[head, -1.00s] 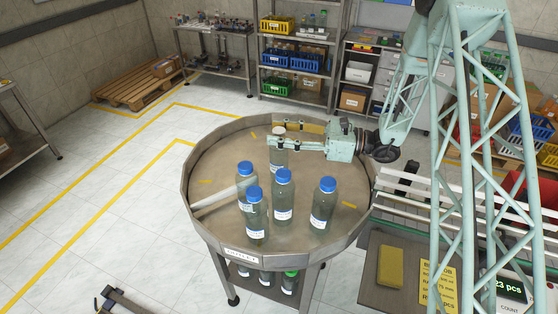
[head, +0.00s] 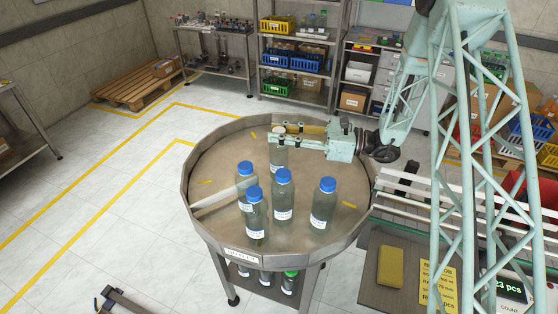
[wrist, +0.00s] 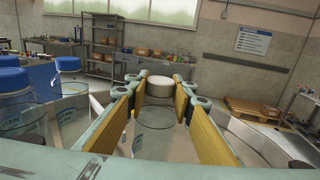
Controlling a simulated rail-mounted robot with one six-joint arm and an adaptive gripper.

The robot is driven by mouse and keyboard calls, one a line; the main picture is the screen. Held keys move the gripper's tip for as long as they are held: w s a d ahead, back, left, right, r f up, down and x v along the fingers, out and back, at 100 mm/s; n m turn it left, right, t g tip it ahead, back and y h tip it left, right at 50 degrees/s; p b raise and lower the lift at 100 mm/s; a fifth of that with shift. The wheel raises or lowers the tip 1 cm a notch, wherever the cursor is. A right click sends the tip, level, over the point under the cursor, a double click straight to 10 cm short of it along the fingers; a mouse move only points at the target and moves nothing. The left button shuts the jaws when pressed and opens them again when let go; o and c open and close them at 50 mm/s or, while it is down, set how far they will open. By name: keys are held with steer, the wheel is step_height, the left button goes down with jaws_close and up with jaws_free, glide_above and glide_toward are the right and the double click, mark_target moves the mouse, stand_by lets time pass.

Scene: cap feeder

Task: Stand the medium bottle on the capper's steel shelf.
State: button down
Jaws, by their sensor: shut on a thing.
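A clear bottle with a whitish cap (head: 278,159) stands upright at the back of the round steel turntable (head: 225,150). My gripper (head: 288,139) reaches in from the right at the height of its upper part. In the wrist view the bottle's pale cap (wrist: 160,86) and clear body sit between the yellow pads of my gripper (wrist: 160,108), which is shut on it. Several blue-capped bottles (head: 283,196) stand in front of it on the turntable. I cannot make out the capper's shelf for certain.
A slanted guide bar (head: 222,195) crosses the turntable's left part. At the right are conveyor rails (head: 430,190) and a dark bench with a yellow block (head: 390,267), a yellow note (head: 437,285) and a count display (head: 508,288). The turntable has a raised rim.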

steer(key=shift+r, duration=0.2)
steer(key=shift+r, duration=4.85)
steer(key=shift+w, duration=0.1)
